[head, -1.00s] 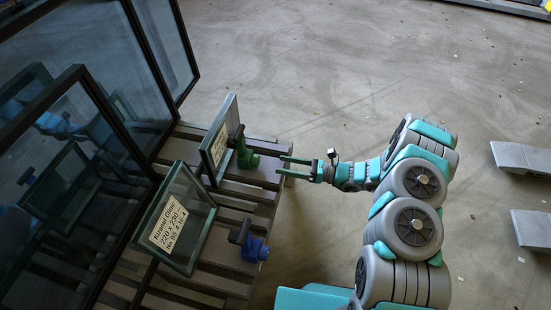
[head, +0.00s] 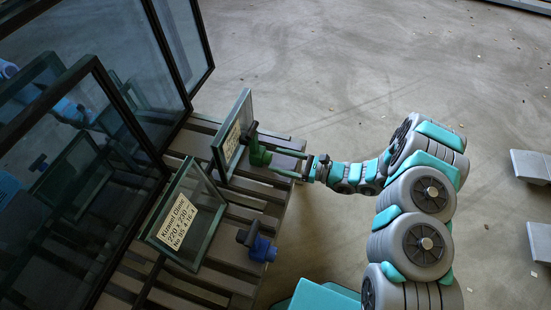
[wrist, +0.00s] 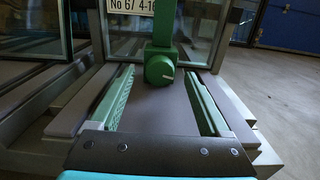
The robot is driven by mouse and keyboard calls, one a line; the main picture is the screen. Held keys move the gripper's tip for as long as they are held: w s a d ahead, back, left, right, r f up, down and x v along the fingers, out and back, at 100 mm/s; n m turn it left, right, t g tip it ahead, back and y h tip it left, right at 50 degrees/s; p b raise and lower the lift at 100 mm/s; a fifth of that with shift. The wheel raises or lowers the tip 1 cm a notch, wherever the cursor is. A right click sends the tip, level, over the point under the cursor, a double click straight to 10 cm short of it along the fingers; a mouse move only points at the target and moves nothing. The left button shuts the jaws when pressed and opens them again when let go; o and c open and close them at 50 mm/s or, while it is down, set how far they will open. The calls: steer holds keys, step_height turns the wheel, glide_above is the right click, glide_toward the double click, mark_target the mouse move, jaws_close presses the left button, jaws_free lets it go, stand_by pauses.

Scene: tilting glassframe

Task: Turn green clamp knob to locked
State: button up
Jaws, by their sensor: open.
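The green clamp knob (head: 260,155) stands at the edge of the slatted rack (head: 240,205), beside a small framed glass pane (head: 232,135). In the wrist view, the round green knob (wrist: 160,70) shows a short pale mark on its face and a green upright above it. My gripper (head: 275,161) is open, its fingers pointing left at the green clamp. In the wrist view the fingertips of my gripper (wrist: 158,73) lie to either side of the knob, with a gap on both sides. Whether the tips reach past the knob is hard to tell.
A blue clamp (head: 258,246) sits nearer on the same rack, by a second labelled pane (head: 186,215). Large dark glass panels (head: 125,115) stand at the left. The floor (head: 340,60) beyond the rack is open.

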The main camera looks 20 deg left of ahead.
steer(key=shift+s+a, duration=0.15)
steer(key=shift+a, duration=0.9)
jaws_close()
